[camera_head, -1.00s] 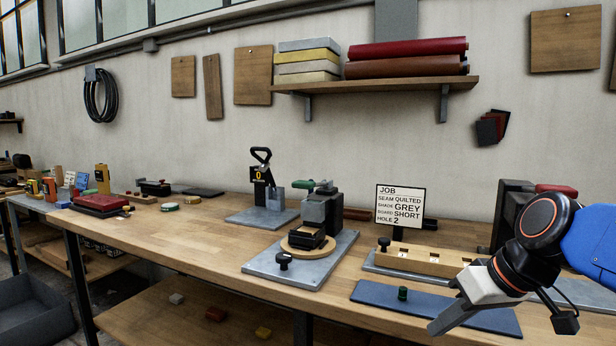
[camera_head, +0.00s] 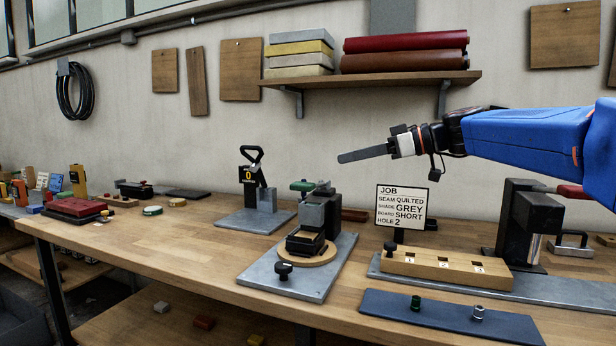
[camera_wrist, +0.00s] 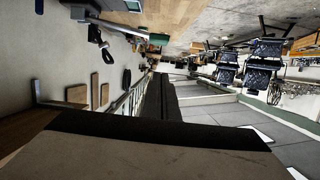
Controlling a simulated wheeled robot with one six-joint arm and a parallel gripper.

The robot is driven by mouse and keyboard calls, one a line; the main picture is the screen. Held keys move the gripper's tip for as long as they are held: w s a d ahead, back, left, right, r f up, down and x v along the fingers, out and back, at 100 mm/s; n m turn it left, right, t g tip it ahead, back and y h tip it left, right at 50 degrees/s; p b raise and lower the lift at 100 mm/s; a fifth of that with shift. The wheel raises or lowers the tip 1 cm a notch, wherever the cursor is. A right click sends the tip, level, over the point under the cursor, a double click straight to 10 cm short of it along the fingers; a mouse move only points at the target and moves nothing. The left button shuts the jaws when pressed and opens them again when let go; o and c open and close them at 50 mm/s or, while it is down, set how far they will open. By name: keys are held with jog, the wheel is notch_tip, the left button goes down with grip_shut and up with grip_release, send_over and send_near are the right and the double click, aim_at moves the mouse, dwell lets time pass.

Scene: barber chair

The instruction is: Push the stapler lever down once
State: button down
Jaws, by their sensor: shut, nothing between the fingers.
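No part is labelled as a stapler, so I cannot tell for sure which device it is. A stand with a raised black loop lever (camera_head: 254,157) and a yellow "0" counter (camera_head: 248,175) stands on a grey plate at the back of the bench. Nearer, a grey press (camera_head: 318,212) with a green handle (camera_head: 302,186) stands over a round wooden disc. My gripper (camera_head: 342,157) is shut and empty, pointing left in the air, right of and above the green handle in the picture. The wrist view shows a green part (camera_wrist: 158,39), perhaps that handle, near the top.
A job sign (camera_head: 402,207), a wooden block with holes (camera_head: 445,267) and a blue mat (camera_head: 450,318) with two small knobs lie at the right. A black press (camera_head: 528,220) stands behind. A wall shelf (camera_head: 370,79) hangs above.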

jog(key=shift+w+a+r, duration=0.15)
jog(key=shift+w+r, duration=0.25)
jog(key=shift+a, duration=0.1)
send_over(312, 185)
notch_tip(312, 185, down, 2)
jog(key=shift+w+f, duration=0.15)
jog(key=shift+f, duration=0.5)
jog(key=shift+w+f, duration=0.15)
jog(key=shift+f, duration=1.4)
jog(key=shift+f, duration=0.1)
